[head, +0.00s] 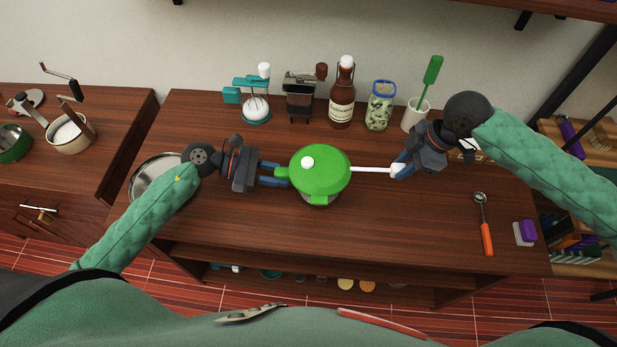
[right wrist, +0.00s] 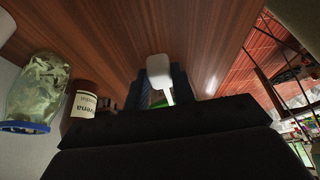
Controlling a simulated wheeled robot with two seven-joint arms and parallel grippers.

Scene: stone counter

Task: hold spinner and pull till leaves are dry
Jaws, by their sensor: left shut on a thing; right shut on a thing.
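The salad spinner (head: 325,172) has a green lid with a white knob and sits in the middle of the wooden counter. My left gripper (head: 281,173) is shut on the spinner's green side handle, at its left. A white pull cord (head: 372,170) stretches straight out from the spinner's right side. My right gripper (head: 398,169) is shut on the white pull handle at the cord's end. In the right wrist view the white pull handle (right wrist: 158,66) shows between the fingers. The leaves inside the spinner are hidden by the lid.
Along the back stand a teal-topped device (head: 255,107), a grinder (head: 301,95), a brown bottle (head: 342,95), a jar (head: 380,105) and a cup with a green brush (head: 428,80). A metal pan (head: 150,180) lies left. An orange-handled spoon (head: 486,236) and purple sponge (head: 526,231) lie right.

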